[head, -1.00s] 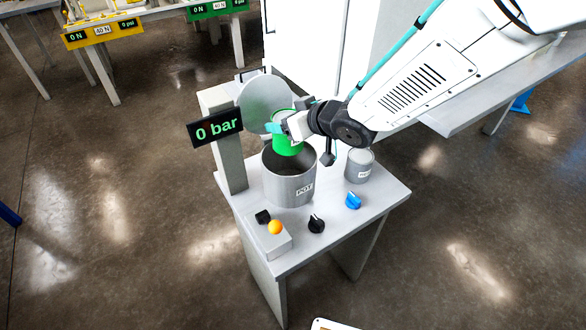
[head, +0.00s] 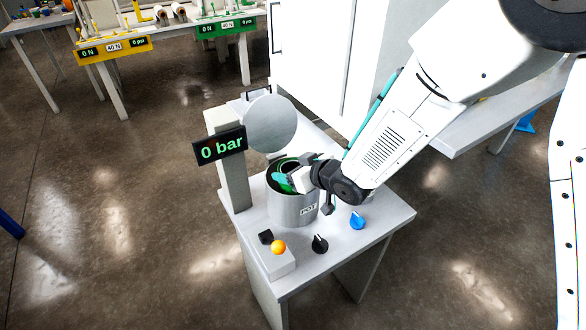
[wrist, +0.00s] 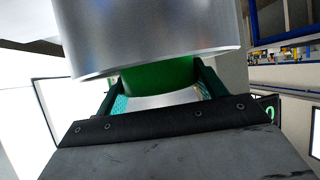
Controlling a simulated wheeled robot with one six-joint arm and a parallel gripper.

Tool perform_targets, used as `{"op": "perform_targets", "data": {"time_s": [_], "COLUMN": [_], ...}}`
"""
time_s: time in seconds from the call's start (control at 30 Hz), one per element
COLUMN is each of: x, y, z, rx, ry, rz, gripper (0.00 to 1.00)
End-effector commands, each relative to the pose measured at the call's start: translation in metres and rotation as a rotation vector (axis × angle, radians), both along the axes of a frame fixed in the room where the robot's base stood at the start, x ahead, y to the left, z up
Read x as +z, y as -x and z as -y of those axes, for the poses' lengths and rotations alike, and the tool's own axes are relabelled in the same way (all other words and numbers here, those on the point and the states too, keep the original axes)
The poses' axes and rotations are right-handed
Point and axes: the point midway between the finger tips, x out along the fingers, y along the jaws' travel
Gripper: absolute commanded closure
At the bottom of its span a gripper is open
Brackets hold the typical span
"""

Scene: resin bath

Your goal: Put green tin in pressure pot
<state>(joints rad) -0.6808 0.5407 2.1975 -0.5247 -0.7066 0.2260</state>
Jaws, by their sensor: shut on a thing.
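The pressure pot (head: 293,208) is a grey metal cylinder marked "POT" on a small grey table, its round lid (head: 270,124) raised behind it. The green tin (wrist: 160,77) is between my gripper's fingers in the wrist view, with the pot's metal wall (wrist: 150,35) across the top of that picture. In the head view only part of the tin's rim (head: 288,165) shows inside the pot's mouth. My gripper (head: 290,180) is shut on the tin and reaches into the mouth from the right. The tin's bottom is hidden.
A "0 bar" display (head: 220,146) stands on a post left of the pot. A black knob (head: 320,244), a blue knob (head: 357,220) and an orange button (head: 278,247) are at the table's front. A white cabinet (head: 330,50) stands behind.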

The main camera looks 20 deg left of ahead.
Motion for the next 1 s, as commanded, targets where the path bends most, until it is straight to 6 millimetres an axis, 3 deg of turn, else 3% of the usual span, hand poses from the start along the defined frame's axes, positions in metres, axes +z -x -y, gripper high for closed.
{"op": "perform_targets", "data": {"time_s": [0.47,0.5,0.53,0.83,1.0], "x": [-0.011,-0.012,-0.012,-0.011,0.004], "y": [0.0,0.0,0.0,0.0,0.001], "z": [0.0,0.0,0.0,0.0,0.003], "rx": [0.0,0.0,0.0,0.0,-0.001], "ry": [-0.001,0.0,0.0,0.0,-0.001], "rz": [0.002,0.001,0.001,0.001,0.001], "gripper": [0.66,0.27,0.21,0.21,0.21]}}
